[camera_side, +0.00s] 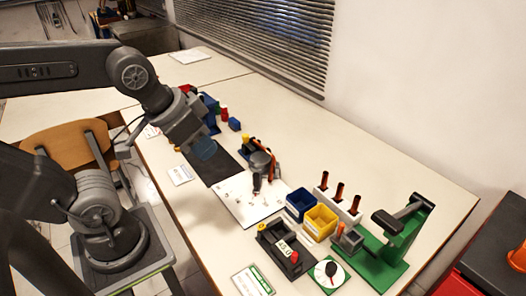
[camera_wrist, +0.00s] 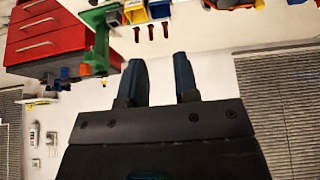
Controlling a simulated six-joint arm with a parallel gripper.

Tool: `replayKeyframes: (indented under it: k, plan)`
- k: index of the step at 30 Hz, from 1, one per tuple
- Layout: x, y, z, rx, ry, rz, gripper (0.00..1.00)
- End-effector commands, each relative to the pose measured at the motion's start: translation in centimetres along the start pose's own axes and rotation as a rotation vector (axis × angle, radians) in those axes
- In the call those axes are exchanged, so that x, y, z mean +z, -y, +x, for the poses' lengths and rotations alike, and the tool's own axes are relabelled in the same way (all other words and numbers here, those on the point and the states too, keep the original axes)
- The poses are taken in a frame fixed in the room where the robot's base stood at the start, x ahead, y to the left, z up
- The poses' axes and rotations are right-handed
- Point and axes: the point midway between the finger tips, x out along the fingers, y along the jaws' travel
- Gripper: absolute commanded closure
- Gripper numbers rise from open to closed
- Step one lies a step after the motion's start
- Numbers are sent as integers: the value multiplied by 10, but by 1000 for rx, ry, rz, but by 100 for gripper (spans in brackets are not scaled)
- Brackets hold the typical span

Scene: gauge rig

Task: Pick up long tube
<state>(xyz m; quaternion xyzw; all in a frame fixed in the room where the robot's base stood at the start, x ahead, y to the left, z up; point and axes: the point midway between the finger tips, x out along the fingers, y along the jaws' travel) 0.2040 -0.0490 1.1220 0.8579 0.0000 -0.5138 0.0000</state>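Three copper-brown tubes stand upright in a white block (camera_side: 334,203) on the table; one is the left tube (camera_side: 324,180), one the middle tube (camera_side: 340,191), one the right tube (camera_side: 355,204). I cannot tell for sure which is the long one. The tubes also show small at the top of the wrist view (camera_wrist: 151,33). My gripper (camera_side: 205,149) is above the dark mat, far to the left of the tubes. Its two blue fingers (camera_wrist: 161,78) are apart with nothing between them.
A blue bin (camera_side: 299,203) and a yellow bin (camera_side: 320,222) stand in front of the block. A green stand (camera_side: 400,245) is to the right, a black fixture (camera_side: 283,248) and a dial gauge (camera_side: 329,273) nearer. A white board (camera_side: 240,205) lies left. The table behind the tubes is clear.

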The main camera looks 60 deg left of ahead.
Motion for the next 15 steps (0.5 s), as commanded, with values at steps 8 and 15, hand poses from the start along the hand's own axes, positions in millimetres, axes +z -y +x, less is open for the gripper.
replayKeyframes:
  k: [8,15]
  plan:
    - [-19,6,2,-24,25,78,72]
    - [-94,39,30,-93,146,424,72]
